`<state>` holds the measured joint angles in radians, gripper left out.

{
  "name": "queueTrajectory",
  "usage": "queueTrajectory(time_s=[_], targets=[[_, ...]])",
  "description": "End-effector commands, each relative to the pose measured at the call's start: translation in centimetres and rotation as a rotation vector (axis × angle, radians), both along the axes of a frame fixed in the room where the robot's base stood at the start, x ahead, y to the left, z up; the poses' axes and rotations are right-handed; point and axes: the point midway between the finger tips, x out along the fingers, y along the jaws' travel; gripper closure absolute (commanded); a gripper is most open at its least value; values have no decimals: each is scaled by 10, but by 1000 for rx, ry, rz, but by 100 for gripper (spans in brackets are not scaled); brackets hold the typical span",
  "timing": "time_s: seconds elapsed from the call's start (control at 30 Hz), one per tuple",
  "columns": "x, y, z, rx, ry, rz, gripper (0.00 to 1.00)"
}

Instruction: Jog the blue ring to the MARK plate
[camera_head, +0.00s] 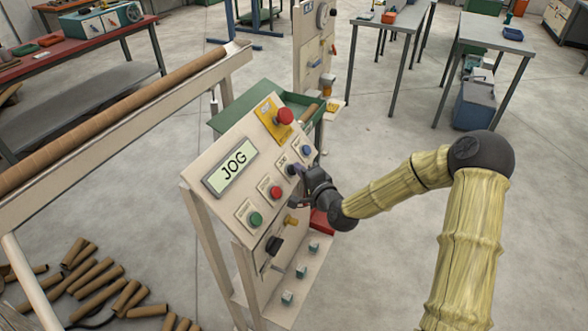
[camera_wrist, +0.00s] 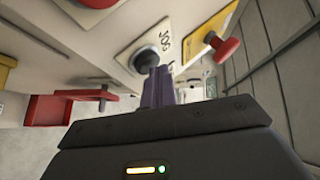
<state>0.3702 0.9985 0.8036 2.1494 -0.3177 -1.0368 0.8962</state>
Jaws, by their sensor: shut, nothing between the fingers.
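My gripper (camera_head: 298,171) is shut and empty at the sloped control panel (camera_head: 240,205). In the wrist view its closed fingers (camera_wrist: 158,84) point at a dark round button (camera_wrist: 146,60) on a white label plate. The fingertips overlap the button in the picture; they look to be at it, but I cannot tell whether it is pressed in. The display (camera_head: 231,167) reads JOG. A long brown tube (camera_head: 110,120) lies along the machine at left. I cannot make out the blue ring or the MARK plate in either view.
The panel also carries a green button (camera_head: 256,218), a red button (camera_head: 275,191), a blue button (camera_head: 306,151) and a red mushroom button (camera_head: 284,117) on a yellow plate. Loose brown tubes (camera_head: 95,280) lie on the floor.

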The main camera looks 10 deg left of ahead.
Motion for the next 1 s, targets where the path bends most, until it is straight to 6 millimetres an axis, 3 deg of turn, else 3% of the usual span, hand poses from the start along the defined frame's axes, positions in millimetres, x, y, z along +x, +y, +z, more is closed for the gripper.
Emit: queueTrajectory(time_s=[0.3, 1.0], targets=[[-4, -10, 9, -1, 1, 0, 100], [-2, -6, 4, 0, 2, 1, 100]])
